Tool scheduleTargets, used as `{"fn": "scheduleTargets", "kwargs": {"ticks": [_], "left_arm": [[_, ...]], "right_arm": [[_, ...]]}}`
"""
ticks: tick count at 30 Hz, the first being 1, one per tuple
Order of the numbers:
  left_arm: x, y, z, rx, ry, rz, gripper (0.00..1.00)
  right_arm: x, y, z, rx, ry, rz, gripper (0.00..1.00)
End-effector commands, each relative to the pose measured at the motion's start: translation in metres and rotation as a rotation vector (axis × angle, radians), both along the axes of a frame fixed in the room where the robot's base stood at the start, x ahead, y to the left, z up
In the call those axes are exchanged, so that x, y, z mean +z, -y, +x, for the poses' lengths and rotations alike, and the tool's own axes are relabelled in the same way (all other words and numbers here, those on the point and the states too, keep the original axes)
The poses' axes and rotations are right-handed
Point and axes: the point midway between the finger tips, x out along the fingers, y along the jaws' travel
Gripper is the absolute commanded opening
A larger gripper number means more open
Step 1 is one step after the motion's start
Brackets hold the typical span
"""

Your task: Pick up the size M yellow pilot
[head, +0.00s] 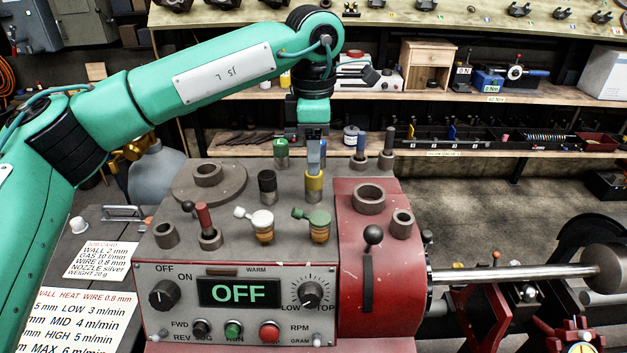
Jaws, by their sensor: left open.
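A small yellow cylinder (314,189), which looks like the yellow pilot, stands upright on top of the grey lathe housing (215,260). No size mark is readable on it. My left gripper (315,166) comes down from above with its fingers right over the yellow piece, at or around its top. The fingers are open; they cover the top of the piece, and I cannot tell if they touch it. My right gripper is not in view.
Near the yellow piece stand a black cylinder (267,186), a green-banded one (281,153), a blue-banded one (361,149), a white-handled valve (261,223) and a green-handled valve (319,224). Grey rings and a red block (375,215) are to the right. Shelves (440,95) stand behind.

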Motion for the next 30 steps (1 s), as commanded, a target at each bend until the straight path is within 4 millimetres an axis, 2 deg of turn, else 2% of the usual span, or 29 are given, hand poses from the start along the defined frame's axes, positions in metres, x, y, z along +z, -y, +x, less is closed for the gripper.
{"fn": "scheduleTargets", "kwargs": {"ticks": [3,10,15,21,23,30], "left_arm": [[-0.006,0.000,-0.001,0.000,-0.003,0.001,0.56],[-0.035,-0.001,-0.002,0.000,-0.004,0.003,0.56],[-0.050,-0.001,-0.001,0.000,-0.001,0.001,0.56],[-0.052,-0.001,-0.001,0.000,0.000,0.001,0.56],[-0.051,0.000,-0.001,0.000,0.000,0.001,0.48],[-0.051,0.000,-0.001,0.000,0.000,0.001,0.01]], "right_arm": [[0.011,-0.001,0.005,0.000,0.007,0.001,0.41],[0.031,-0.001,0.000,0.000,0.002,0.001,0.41],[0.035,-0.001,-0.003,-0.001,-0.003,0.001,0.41],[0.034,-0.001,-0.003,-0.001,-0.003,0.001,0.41],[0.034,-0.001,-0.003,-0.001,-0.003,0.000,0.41],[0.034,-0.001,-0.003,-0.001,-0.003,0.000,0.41]]}}
